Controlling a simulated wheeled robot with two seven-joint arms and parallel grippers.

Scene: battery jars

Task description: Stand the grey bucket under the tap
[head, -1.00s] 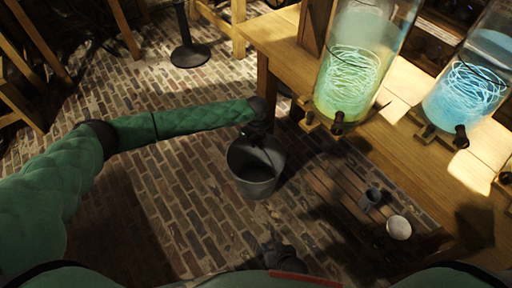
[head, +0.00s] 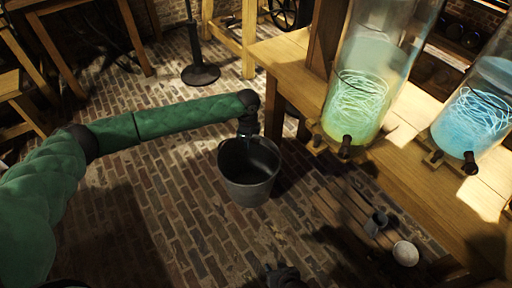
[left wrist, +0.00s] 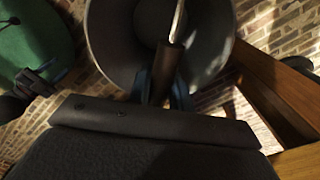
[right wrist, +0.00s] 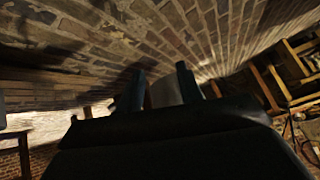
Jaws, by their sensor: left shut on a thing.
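The grey bucket (head: 248,190) hangs upright from my left gripper (head: 247,132) over the brick floor, left of the wooden table. In the left wrist view the gripper (left wrist: 165,88) is shut on the dark grip of the bucket handle (left wrist: 167,62), with the bucket (left wrist: 110,40) behind it. A dark tap (head: 346,143) is on the green-lit glass jar (head: 358,100) and another tap (head: 470,163) is on the blue-lit jar (head: 472,120). Both are right of the bucket. My right gripper (head: 283,275) is low at the bottom edge, its fingers (right wrist: 160,88) apart.
A low slatted bench (head: 345,208) stands before the wooden table (head: 400,160), bearing a grey mug (head: 375,222) and a white bowl (head: 405,253). A round-based dark post (head: 200,74) stands behind my left arm. Brick floor lies open at the left and front.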

